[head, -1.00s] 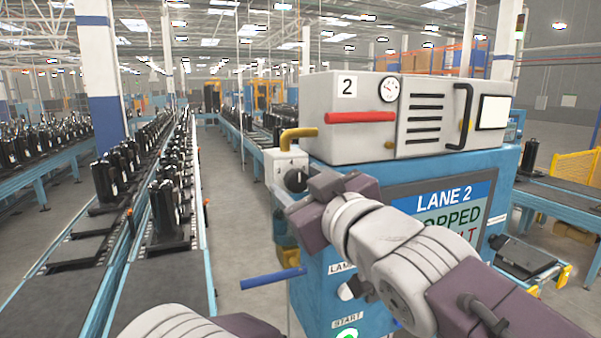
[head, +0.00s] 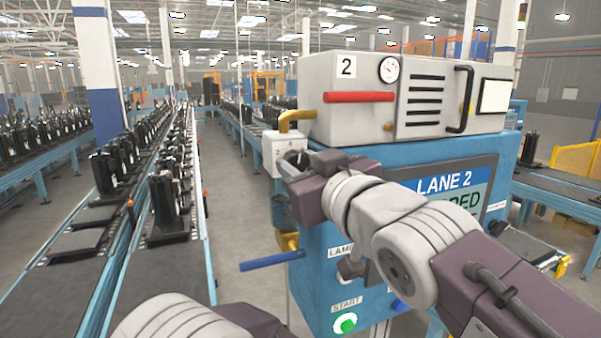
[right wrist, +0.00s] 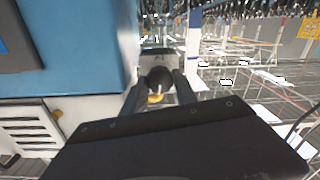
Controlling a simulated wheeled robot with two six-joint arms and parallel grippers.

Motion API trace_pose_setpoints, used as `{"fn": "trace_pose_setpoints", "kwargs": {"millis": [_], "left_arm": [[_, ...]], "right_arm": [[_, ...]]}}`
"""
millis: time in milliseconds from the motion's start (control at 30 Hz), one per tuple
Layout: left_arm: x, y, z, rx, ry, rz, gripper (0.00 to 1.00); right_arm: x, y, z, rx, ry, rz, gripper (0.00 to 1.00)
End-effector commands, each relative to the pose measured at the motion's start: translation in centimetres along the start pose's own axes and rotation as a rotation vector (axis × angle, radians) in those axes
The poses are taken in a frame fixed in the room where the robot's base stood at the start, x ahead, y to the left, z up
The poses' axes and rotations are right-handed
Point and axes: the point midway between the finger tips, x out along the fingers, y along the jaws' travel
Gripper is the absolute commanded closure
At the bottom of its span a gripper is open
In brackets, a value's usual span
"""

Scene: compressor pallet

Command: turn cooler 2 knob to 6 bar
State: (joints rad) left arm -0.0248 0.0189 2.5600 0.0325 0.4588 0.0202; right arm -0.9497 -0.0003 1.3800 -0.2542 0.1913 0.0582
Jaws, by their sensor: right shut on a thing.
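Cooler 2 is the pale box (head: 350,115) marked "2" on top of the blue lane cabinet, with a round gauge (head: 389,69) on its front; its needle is too small to read. A small white regulator block (head: 274,152) hangs at its left below a yellow pipe. My right gripper (head: 290,163) is at this block, shut on its dark knob. In the right wrist view the black round knob (right wrist: 160,80) sits between the two fingers (right wrist: 159,92). The knob's marks are too small to read. My left gripper is out of view; part of my left arm shows at the bottom.
A red handle (head: 358,97) and a black bar handle (head: 463,98) stick out of the cooler. A blue lever (head: 270,262) juts left from the cabinet, above a green start button (head: 345,323). A clear aisle (head: 235,200) lies left, beside conveyors.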

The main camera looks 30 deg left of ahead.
Motion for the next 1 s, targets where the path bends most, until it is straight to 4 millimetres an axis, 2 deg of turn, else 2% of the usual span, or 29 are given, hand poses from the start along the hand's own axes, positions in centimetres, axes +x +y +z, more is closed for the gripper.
{"fn": "trace_pose_setpoints", "kwargs": {"millis": [100, 400, 700, 1000], "left_arm": [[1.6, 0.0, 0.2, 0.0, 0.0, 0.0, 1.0], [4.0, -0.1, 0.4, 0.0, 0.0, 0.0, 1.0], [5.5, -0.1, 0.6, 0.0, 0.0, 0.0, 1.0], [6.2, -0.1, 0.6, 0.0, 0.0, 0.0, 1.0]], "right_arm": [[0.0, -0.1, 0.4, 0.1, 0.008, 0.001, 1.0], [0.0, -0.1, 0.3, 0.387, 0.018, 0.004, 1.0], [0.0, 0.0, 0.2, 0.641, 0.026, 0.008, 1.0], [0.0, 0.0, 0.1, 0.81, 0.032, 0.01, 1.0]]}}
